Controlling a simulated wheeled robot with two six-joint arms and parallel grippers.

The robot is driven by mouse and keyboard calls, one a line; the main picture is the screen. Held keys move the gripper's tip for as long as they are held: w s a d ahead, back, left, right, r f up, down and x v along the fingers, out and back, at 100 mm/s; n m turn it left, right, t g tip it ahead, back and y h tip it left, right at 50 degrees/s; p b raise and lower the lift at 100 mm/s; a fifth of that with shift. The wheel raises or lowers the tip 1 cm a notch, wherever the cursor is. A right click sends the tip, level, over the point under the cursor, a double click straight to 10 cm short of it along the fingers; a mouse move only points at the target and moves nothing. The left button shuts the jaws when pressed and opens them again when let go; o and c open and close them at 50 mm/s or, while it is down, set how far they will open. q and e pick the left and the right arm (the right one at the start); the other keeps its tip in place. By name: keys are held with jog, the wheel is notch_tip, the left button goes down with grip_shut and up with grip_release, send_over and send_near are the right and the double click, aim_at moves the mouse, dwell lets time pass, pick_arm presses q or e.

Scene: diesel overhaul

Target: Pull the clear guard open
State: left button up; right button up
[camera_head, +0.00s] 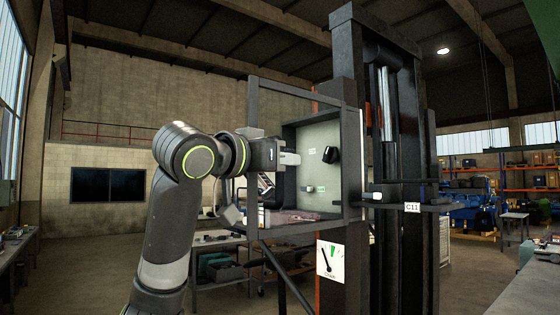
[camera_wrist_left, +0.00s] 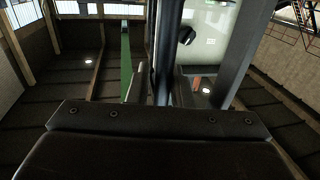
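The clear guard (camera_head: 253,160) is a dark frame around a see-through pane on the front of a dark box on the post. Its left edge stands out from the box, so it looks partly open. Through it I see the pale back panel (camera_head: 318,140) with a black knob (camera_head: 331,154) and a small green button (camera_head: 320,189). My left gripper (camera_head: 288,158) is at the guard. In the left wrist view, its fingers (camera_wrist_left: 166,88) closely flank a dark upright bar (camera_wrist_left: 168,40), apparently the guard's handle; exact contact is hard to see. My right gripper is out of view.
The tall black press column (camera_head: 400,150) stands right of the guard, with a label plate (camera_head: 412,207). A workbench (camera_head: 215,242) with bins stands behind. Open floor lies to the left.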

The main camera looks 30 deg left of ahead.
pick_arm(q)
jog(key=shift+f, duration=0.1)
jog(key=shift+s+a, duration=0.1)
jog(key=shift+s, duration=0.2)
jog(key=s+a+b, duration=0.2)
jog(key=s+b, duration=0.6)
jog(key=s, duration=0.8)
jog(key=shift+s+a, duration=0.2)
jog(key=shift+s, duration=0.1)
